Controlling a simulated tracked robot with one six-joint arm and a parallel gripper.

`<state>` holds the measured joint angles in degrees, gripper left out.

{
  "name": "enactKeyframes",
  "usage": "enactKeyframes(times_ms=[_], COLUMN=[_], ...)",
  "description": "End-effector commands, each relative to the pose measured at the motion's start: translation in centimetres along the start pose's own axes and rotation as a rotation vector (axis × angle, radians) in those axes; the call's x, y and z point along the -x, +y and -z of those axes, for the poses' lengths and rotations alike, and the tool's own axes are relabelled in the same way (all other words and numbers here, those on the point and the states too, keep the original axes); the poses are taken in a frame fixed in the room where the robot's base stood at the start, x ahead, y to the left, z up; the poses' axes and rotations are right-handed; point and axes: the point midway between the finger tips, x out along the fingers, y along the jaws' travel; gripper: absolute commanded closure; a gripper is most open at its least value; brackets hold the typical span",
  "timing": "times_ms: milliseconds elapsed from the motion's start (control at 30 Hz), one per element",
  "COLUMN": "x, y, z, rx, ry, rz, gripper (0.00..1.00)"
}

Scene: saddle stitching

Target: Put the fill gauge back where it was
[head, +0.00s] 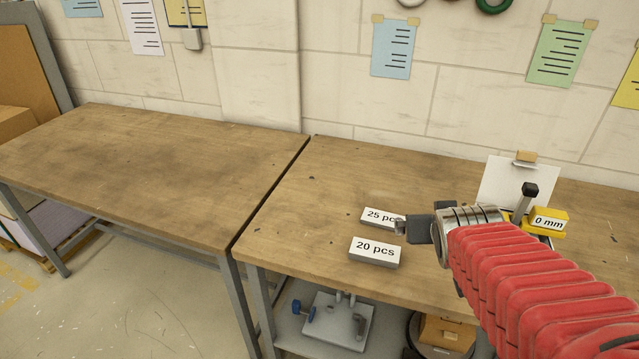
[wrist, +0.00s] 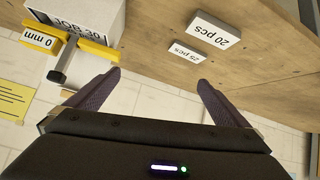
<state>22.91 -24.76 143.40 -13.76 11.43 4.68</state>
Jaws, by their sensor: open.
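A grey block labelled "20 pcs" (head: 372,260) lies on the right workbench near its front edge. A second block labelled "25 pcs" (head: 378,217) lies just behind it. Both also show in the wrist view, the "20 pcs" block (wrist: 214,29) and the "25 pcs" block (wrist: 187,53). A yellow piece labelled "0 mm" (head: 547,222) stands farther right beside a white upright card. No label tells which one is the fill gauge. My gripper (head: 402,228) is open, with nothing between its fingers (wrist: 158,86), at the right of the two blocks in the head view.
The left workbench (head: 150,165) is bare. A narrow gap separates it from the right workbench (head: 310,205), whose left part is clear. A metal fixture (head: 340,325) stands below.

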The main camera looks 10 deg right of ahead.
Motion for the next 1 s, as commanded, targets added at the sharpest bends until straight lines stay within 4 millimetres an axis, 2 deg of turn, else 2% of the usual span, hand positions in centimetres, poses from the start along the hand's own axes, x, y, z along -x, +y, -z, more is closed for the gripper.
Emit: enactKeyframes(times_ms=[33,167,300,400,500,633,867,1000], x=[1.3,4.5,8.6,11.4,13.4,14.5,14.6,14.5], y=[-1.7,-5.5,-9.1,-11.2,-12.4,-12.9,-12.9,-12.9], z=[-0.3,-2.1,-4.7,-6.6,-8.2,-9.1,-9.1,-9.1], rx=[0.013,0.044,0.088,0.125,0.153,0.171,0.171,0.171], ry=[-0.023,-0.11,-0.205,-0.268,-0.317,-0.346,-0.349,-0.349], rz=[0.03,0.104,0.195,0.259,0.304,0.328,0.328,0.328], gripper=[0.0,0.0,0.0,0.0,0.0,0.0,0.0,0.1])
